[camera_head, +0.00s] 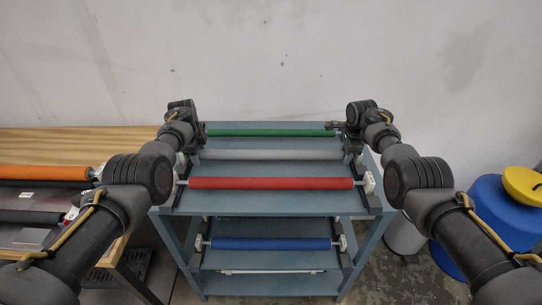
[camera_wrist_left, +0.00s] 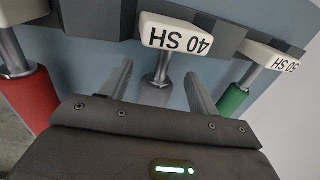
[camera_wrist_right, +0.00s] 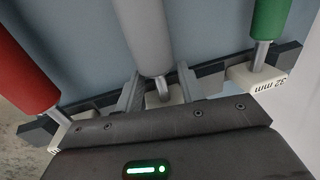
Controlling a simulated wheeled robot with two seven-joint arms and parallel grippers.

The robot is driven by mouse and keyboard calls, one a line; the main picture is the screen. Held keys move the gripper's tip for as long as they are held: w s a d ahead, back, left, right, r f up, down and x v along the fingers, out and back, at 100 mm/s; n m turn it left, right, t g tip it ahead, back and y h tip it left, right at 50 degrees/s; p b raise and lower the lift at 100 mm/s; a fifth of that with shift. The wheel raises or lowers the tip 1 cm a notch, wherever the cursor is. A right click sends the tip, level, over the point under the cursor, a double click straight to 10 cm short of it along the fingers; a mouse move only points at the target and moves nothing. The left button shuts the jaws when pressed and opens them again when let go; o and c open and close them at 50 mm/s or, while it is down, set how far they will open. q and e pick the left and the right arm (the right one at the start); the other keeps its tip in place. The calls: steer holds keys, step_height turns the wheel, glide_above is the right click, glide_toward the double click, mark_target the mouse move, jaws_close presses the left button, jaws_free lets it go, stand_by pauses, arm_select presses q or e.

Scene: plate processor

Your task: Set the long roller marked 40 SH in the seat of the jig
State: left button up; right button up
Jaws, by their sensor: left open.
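The long grey roller (camera_head: 270,155) lies across the top shelf of a blue-grey rack, between a green and a red roller. Its end block marked 40 SH (camera_wrist_left: 176,36) faces me in the left wrist view. My left gripper (camera_wrist_left: 158,78) is open, with its fingers on either side of the metal shaft beside that block. My right gripper (camera_wrist_right: 158,80) has its fingers apart around the shaft at the roller's other end, with gaps visible. The roller rests in the rack's dark holders.
The green roller (camera_head: 270,133), end block marked 50 SH (camera_wrist_left: 272,63), and red roller (camera_head: 270,183) lie close on both sides. A blue roller (camera_head: 270,244) is on the lower shelf. A wooden bench with an orange roller (camera_head: 42,173) stands left; a blue drum (camera_head: 490,215) stands right.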

arm_select(q)
steer(key=shift+s+r, duration=0.1)
steer(key=shift+s, duration=0.05)
steer(key=shift+c, duration=0.2)
arm_select(e)
steer(key=shift+s+r, duration=0.1)
steer(key=shift+r, duration=0.05)
steer(key=shift+c, duration=0.2)
arm_select(q)
steer(key=c, duration=0.7)
arm_select(e)
steer(key=c, duration=0.7)
arm_select(q)
jaws_close()
arm_select(e)
jaws_close()
